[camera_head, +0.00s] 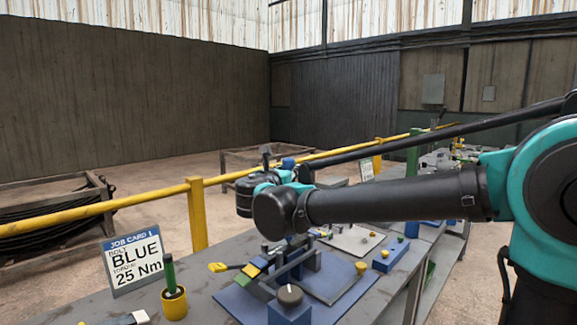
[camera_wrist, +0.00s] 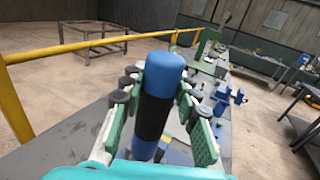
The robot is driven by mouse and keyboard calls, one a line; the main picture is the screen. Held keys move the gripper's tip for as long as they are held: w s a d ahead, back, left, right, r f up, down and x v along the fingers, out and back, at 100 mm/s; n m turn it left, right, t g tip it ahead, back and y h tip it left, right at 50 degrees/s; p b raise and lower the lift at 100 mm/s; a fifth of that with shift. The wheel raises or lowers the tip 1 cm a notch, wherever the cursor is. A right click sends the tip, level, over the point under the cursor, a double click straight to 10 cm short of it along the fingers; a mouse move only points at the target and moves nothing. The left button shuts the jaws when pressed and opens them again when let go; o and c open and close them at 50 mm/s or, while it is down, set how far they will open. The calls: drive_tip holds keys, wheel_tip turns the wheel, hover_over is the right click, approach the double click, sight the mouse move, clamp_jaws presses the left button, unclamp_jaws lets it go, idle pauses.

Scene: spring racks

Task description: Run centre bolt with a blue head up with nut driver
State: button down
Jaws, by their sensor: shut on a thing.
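The nut driver (camera_wrist: 164,72), with a thick blue handle and a black band, stands nearly upright between the jaws in the wrist view. My gripper (camera_wrist: 158,100) is shut on this handle, with a finger on each side. In the head view my wrist hides most of the gripper, above the bench. Below it, the spring rack fixture (camera_head: 290,265) has dark bars and blue, yellow and green pieces on a blue mat (camera_head: 240,300). The blue-headed centre bolt cannot be made out clearly. The driver's lower end is hidden.
A job card (camera_head: 137,262) reads BLUE, 25 Nm. A green-handled tool (camera_head: 170,275) stands in a yellow cup (camera_head: 174,304). A blue block with a dark knob (camera_head: 290,296) is at the front. A yellow rail (camera_head: 100,207) runs behind the bench.

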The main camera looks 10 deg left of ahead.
drive_tip(key=shift+f, duration=1.85)
drive_tip(key=c, duration=1.7)
unclamp_jaws()
drive_tip(key=shift+c, duration=0.2)
clamp_jaws()
